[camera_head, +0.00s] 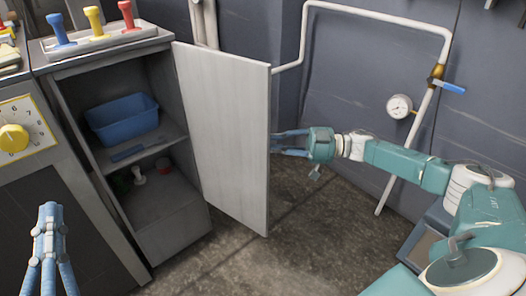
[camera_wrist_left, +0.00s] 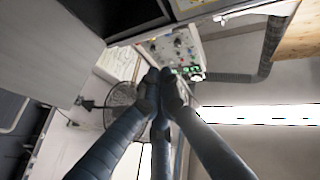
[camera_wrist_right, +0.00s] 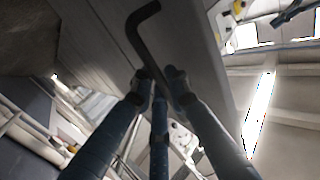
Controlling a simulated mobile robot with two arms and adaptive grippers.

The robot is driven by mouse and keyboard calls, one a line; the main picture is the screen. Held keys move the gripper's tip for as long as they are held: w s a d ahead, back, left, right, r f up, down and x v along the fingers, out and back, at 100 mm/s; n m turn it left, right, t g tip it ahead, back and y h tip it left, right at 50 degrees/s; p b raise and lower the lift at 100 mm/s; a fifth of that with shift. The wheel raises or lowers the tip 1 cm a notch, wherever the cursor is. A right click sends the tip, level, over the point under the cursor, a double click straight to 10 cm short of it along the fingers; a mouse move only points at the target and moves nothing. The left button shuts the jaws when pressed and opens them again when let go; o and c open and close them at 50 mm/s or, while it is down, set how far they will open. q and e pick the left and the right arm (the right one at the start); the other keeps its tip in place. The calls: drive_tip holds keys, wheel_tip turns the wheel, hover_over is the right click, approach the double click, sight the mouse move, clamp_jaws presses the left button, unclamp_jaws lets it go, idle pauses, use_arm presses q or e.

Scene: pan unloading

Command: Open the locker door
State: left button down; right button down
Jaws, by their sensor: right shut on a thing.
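The grey locker (camera_head: 172,222) stands at the left with its front open. Its pale locker door (camera_head: 222,130) is swung wide to the right, and the inside shows. My right gripper (camera_head: 280,142) reaches the door's outer side near its free edge, and the edge partly hides the fingertips. In the right wrist view, my right gripper (camera_wrist_right: 160,82) is shut on the dark bent door handle (camera_wrist_right: 143,32). My left gripper (camera_head: 48,215) is upright in front of the locker at the lower left. Its fingertips meet with nothing between them in the left wrist view (camera_wrist_left: 165,80).
A blue bin (camera_head: 122,120) sits on the locker's shelf, with small items below. A yellow-knob dial panel (camera_head: 15,138) is at left. A wall pipe (camera_head: 385,18) with a gauge (camera_head: 399,106) is at right. Floor before the door is clear.

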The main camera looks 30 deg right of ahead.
use_arm(q)
drive_tip(key=s+r+t+h, duration=0.1)
drive_tip(key=s+r+t, duration=0.2)
drive_tip(key=r, duration=0.3)
drive_tip(key=shift+s+t+b, duration=0.3)
drive_tip(key=shift+s+b, duration=0.15)
drive_tip(key=shift+s, duration=0.15)
use_arm(e)
drive_tip(key=shift+w+d+f+g, duration=0.1)
drive_tip(key=shift+w+d+g, duration=0.2)
drive_tip(key=shift+d, duration=0.1)
drive_tip(key=c, duration=1.8)
unclamp_jaws()
use_arm(q)
drive_tip(key=shift+w, duration=0.1)
use_arm(e)
drive_tip(key=v, duration=1.2)
drive_tip(key=shift+f, duration=0.15)
drive_tip(key=shift+w, duration=0.1)
